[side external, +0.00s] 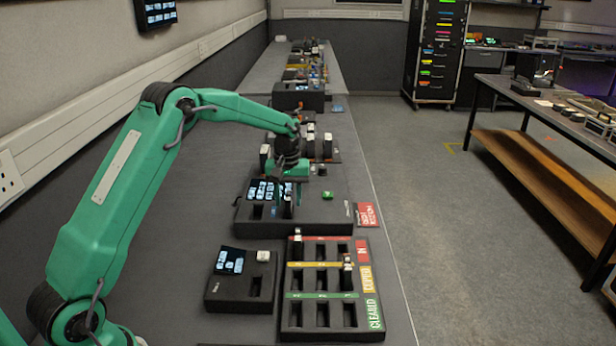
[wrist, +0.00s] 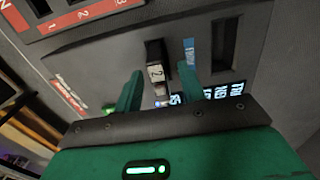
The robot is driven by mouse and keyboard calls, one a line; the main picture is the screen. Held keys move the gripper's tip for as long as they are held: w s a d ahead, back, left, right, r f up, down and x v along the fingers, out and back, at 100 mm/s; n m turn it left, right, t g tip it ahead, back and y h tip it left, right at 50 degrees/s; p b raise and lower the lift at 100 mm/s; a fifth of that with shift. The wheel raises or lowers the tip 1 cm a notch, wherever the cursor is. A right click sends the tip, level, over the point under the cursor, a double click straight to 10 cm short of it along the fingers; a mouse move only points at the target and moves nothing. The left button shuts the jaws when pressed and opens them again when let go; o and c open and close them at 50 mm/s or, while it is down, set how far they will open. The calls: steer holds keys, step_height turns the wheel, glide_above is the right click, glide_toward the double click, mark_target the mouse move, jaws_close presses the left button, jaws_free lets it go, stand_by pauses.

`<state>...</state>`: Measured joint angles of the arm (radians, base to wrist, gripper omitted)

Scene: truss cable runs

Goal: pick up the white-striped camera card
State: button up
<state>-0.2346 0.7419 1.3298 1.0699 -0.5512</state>
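My gripper (wrist: 160,68) is open, its two green fingers apart on either side of a small dark card (wrist: 155,50) with a white end marked "2". I see no clear gap-free contact between fingers and card. The card stands in the black reader block (wrist: 262,45). In the side external view my gripper (side external: 287,203) is low over the reader block (side external: 320,215), and its fingers hide most of the card. I cannot tell from these frames whether the white end is a stripe. Two other dark cards stand in the tray (side external: 335,334): one card (side external: 298,243) in the red row, one card (side external: 347,272) in the yellow row.
The tray has red, yellow and green rows, with several empty slots. A small black block (side external: 240,296) with a screen and a whitish piece (side external: 263,256) lies left of it. A green item (side external: 327,195) sits on the reader block. A red sign (side external: 367,215) lies at the table's right edge.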

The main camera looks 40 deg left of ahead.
steer(key=shift+f, duration=0.95)
jaws_close()
